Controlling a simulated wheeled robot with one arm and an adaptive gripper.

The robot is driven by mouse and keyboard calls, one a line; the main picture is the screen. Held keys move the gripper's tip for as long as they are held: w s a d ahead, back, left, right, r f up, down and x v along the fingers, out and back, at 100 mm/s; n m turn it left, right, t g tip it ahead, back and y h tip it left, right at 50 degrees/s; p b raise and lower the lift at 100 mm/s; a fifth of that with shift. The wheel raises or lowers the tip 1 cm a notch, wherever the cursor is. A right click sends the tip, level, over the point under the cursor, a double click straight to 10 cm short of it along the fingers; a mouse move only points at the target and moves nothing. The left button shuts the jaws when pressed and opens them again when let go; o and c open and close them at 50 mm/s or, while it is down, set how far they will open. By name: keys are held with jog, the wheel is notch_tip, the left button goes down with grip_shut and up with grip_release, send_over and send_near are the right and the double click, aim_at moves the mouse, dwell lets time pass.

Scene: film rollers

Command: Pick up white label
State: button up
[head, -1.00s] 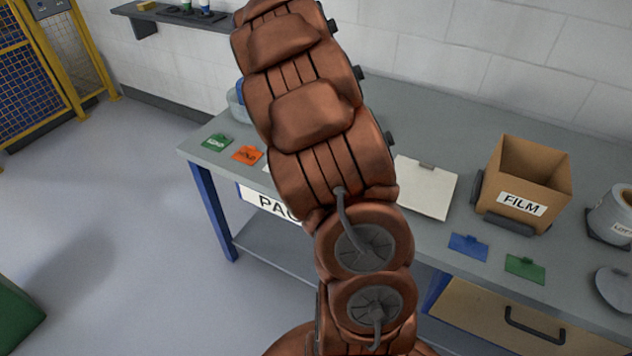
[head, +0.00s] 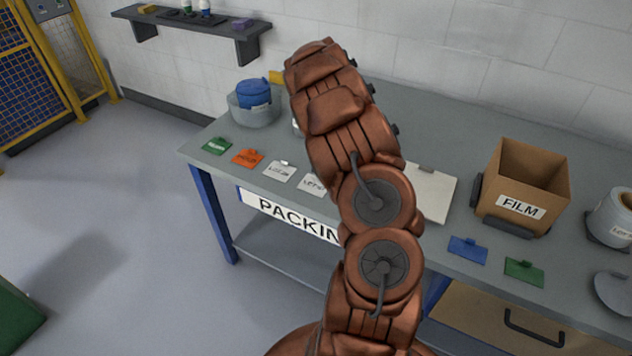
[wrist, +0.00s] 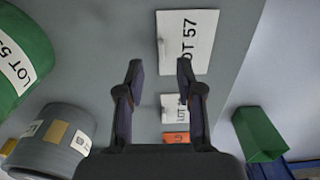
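Two white labels lie on the grey table. In the head view one white label (head: 279,172) is beside the orange label, and the other (head: 313,186) is just right of it, partly hidden by my arm. In the wrist view a large white label (wrist: 184,42) reading LOT 57 lies ahead of my gripper (wrist: 160,68), partly behind the right finger. A smaller white label (wrist: 180,110) shows beyond the right finger. My gripper is open, with nothing between its fingers. In the head view my arm hides it.
The orange label (head: 247,158) and green label (head: 217,145) lie to the left. The wrist view shows a green roll (wrist: 18,58) and a grey roll (wrist: 50,138) at left. A FILM box (head: 526,185), blue tag (head: 467,249) and another green tag (head: 524,271) are at right.

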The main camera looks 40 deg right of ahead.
aim_at(315, 183)
jog(key=shift+s+f+p, duration=0.1)
jog(key=shift+f+p, duration=0.75)
jog(key=shift+f, duration=1.25)
grip_shut()
